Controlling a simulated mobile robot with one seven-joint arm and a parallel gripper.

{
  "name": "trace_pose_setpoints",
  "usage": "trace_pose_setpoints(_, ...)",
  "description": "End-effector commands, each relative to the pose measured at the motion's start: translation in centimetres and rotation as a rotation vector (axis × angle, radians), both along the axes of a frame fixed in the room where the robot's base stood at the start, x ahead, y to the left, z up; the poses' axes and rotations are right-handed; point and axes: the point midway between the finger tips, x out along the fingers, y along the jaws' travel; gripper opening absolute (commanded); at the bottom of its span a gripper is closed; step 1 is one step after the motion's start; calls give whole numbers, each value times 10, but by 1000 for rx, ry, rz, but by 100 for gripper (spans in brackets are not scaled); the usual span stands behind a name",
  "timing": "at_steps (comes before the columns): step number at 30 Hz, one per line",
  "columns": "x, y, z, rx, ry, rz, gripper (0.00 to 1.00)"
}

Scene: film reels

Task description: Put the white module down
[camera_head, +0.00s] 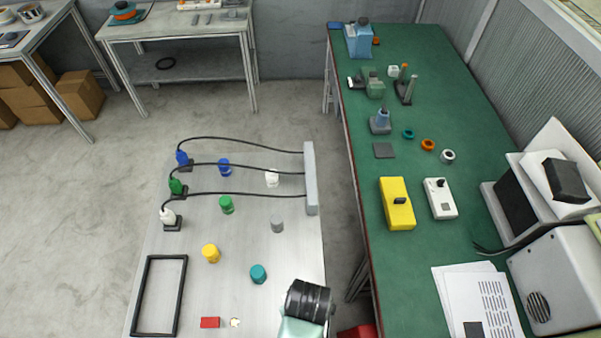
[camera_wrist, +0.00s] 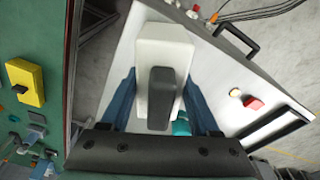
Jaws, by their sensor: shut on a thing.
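In the wrist view the white module (camera_wrist: 178,45) is a white block with a dark grey grip on its top. My gripper (camera_wrist: 160,88) has its two blue fingers on either side of the module and is shut on it. The module is over the light grey table (camera_wrist: 225,75); whether it touches the tabletop cannot be told. In the head view part of my arm shows at the bottom, over the table's front right corner. The held module and the fingertips cannot be made out there.
The grey table carries a red block (camera_head: 210,322), a black frame (camera_head: 148,295), a teal cylinder (camera_head: 258,274), a yellow cylinder (camera_head: 211,253) and cabled plugs. The green bench (camera_head: 400,265) on the right holds a yellow device (camera_head: 397,215) and a white device (camera_head: 440,204). Bare tabletop lies mid-left.

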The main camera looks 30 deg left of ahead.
Motion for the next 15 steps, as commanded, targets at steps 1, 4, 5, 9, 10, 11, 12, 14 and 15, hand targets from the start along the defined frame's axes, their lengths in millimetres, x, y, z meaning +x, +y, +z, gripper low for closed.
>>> trace_pose_setpoints(1,1,0,1,1,-3,0,0)
trace_pose_setpoints(4,1,0,1,1,-2,0,0)
trace_pose_setpoints(5,1,0,0,1,-2,0,0)
trace_pose_setpoints(9,0,0,-2,0,-1,0,71)
trace_pose_setpoints(10,0,0,-2,0,-1,0,77)
trace_pose_setpoints(11,0,0,-2,0,-1,0,82)
trace_pose_setpoints(12,0,0,-2,0,-1,0,89)
trace_pose_setpoints(14,0,0,-2,1,-1,0,92)
trace_pose_setpoints(15,0,0,-2,0,0,0,92)
